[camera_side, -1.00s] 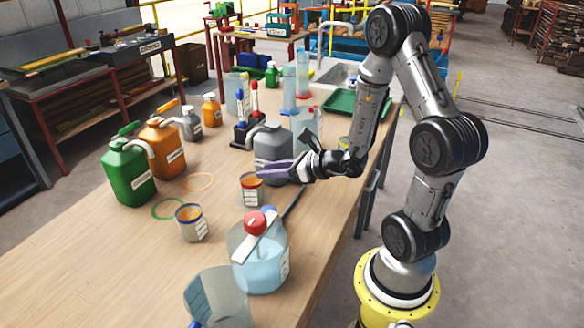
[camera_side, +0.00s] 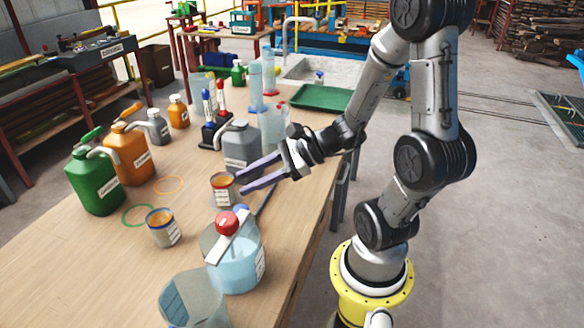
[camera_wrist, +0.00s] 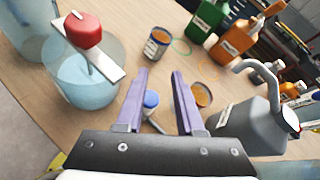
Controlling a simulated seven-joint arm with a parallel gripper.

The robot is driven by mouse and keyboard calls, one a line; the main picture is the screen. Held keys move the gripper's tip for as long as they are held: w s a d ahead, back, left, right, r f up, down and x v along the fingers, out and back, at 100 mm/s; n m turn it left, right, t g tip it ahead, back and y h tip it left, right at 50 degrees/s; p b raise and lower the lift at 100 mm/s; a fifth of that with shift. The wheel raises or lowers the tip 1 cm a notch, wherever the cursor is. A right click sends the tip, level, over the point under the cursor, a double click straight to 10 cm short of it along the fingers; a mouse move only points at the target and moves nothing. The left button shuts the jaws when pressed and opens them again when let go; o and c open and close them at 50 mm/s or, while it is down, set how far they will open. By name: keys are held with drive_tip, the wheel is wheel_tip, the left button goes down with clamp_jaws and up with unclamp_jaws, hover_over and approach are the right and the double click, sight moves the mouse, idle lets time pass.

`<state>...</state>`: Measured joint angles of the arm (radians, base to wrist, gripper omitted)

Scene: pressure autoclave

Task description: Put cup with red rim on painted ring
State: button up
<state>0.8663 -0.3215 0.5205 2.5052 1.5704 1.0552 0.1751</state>
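The cup with the reddish rim (camera_side: 223,191) stands upright on the table, with a white label and orange contents. In the wrist view it (camera_wrist: 203,94) is partly hidden behind the right finger. A similar cup with a blue rim (camera_side: 164,229) stands nearer the front left; it also shows in the wrist view (camera_wrist: 157,44). A thin orange ring (camera_side: 153,186) and a green ring (camera_side: 124,216) are painted on the table to the left of the cups. My gripper (camera_side: 241,184) is open and empty, its purple fingers just right of the red-rimmed cup, apart from it as far as I can tell.
A grey jug (camera_side: 241,148) stands close behind the red-rimmed cup. A clear vessel of blue liquid (camera_side: 238,268) with a red knob stands in front. Orange (camera_side: 134,160) and green (camera_side: 96,187) jugs stand beyond the rings. Bare table lies between the cups and rings.

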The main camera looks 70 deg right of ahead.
drive_tip(key=s+a+r+n+g, duration=0.1)
drive_tip(key=s+a+n+g, duration=0.7)
drive_tip(key=n, duration=0.6)
drive_tip(key=s+d+r+n+t+h, duration=0.2)
drive_tip(key=d+r+n+h, duration=0.3)
drive_tip(key=n, duration=0.8)
drive_tip(key=shift+s+r+h, duration=0.4)
drive_tip(key=shift+s+r, duration=0.15)
drive_tip(key=shift+s, duration=0.1)
